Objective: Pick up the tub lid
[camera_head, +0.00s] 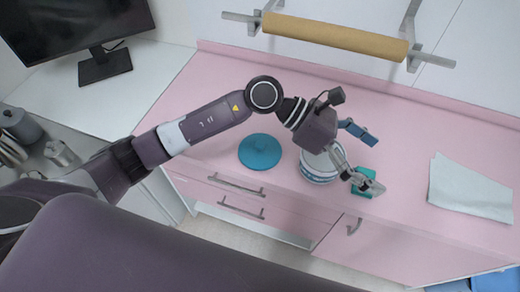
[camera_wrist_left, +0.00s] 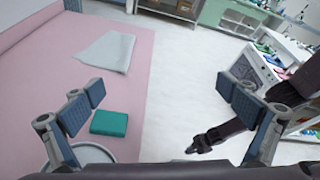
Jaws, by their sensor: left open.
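The tub lid (camera_head: 260,151), a round teal disc with a small knob, lies flat on the pink worktop in the head view. A white tub (camera_head: 319,168) with blue bands stands to its right, partly under my left gripper (camera_head: 367,158). That gripper is open, its fingers spread to the right of the tub and pointing away from the lid. In the left wrist view the tub's rim (camera_wrist_left: 92,153) shows low down between the fingers' left side and the bottom edge; the lid is not in that view. A dark arm part, apparently my right arm's end (camera_wrist_left: 210,139), shows there, its jaws unclear.
A teal box (camera_head: 364,183) lies right of the tub, close to the left gripper's lower finger. A pale folded cloth (camera_head: 470,188) lies farther right. A monitor (camera_head: 75,25) stands at the left. The worktop behind the lid is clear beyond my left arm.

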